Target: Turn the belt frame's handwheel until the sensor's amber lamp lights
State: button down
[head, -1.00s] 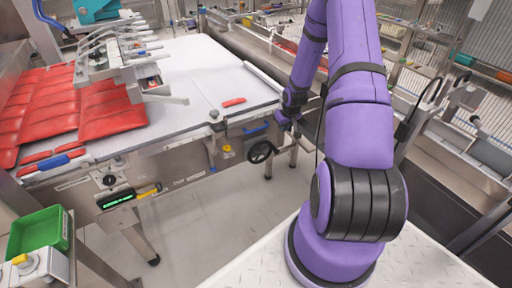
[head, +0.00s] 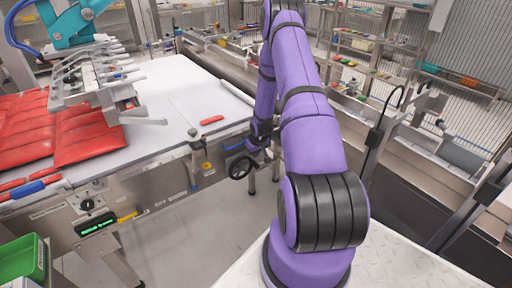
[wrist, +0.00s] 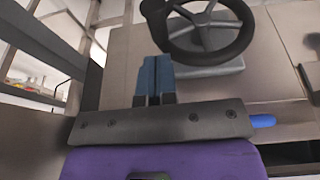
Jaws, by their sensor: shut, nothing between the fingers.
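The belt frame's black handwheel (head: 239,168) sits on the side of the belt frame, below the belt's right part. In the wrist view the handwheel (wrist: 205,57) is at the top, with its rim and spokes partly cut off. My gripper (wrist: 155,62) has its blue fingers together and empty, just left of and below the rim. I cannot tell whether they touch it. In the head view the fingers are mostly hidden near the wheel. A small yellow part (head: 207,166) is on the frame left of the wheel. I cannot make out the sensor's lamp or whether it is lit.
The white belt (head: 185,95) carries red packs (head: 85,138) on its left, under a teal picker arm (head: 68,25). A green bin (head: 22,260) is at lower left. A blue part (wrist: 263,121) shows beside my gripper. Floor below the wheel is open.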

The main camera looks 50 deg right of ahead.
aim_at(254, 162)
jog(key=shift+d+f, duration=0.15)
jog(key=shift+f, duration=1.6)
jog(key=shift+s+d+f, duration=0.2)
jog(key=shift+d+f, duration=0.15)
jog(key=shift+f, duration=0.05)
jog(key=shift+s+d+f, duration=0.1)
jog(key=shift+d+f, duration=0.3)
jog(key=shift+f, duration=0.4)
jog(key=shift+s+d+f, duration=0.1)
jog(key=shift+d+f, duration=0.3)
jog(key=shift+f, duration=0.35)
